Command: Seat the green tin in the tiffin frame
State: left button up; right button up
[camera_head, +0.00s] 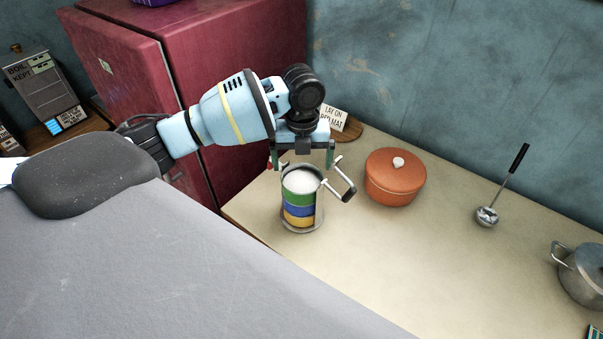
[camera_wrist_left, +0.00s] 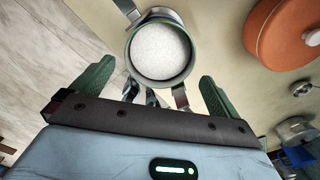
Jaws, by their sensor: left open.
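The green tin (camera_head: 299,199), filled with something white, sits at the top of a stack in the tiffin frame. Under it are a blue tin (camera_head: 298,211) and a yellow tin (camera_head: 298,222). The frame's handle (camera_head: 350,186) leans out to the right. My left gripper (camera_head: 302,157) is open just above the stack, its fingers spread to either side and apart from the tin. The left wrist view shows the green tin (camera_wrist_left: 160,52) from above, round and open, beyond the fingertips. My right gripper is not in view.
An orange lidded pot (camera_head: 394,180) stands right of the frame, with a sign (camera_head: 333,117) behind. A ladle (camera_head: 488,215) and a metal pot (camera_head: 583,273) are farther right. The red cabinet (camera_head: 190,80) stands behind my left arm. The counter's middle is clear.

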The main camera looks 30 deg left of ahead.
pick_arm(q)
notch_tip(320, 180, up, 6)
jog(key=shift+f, duration=0.15)
dwell(0.6)
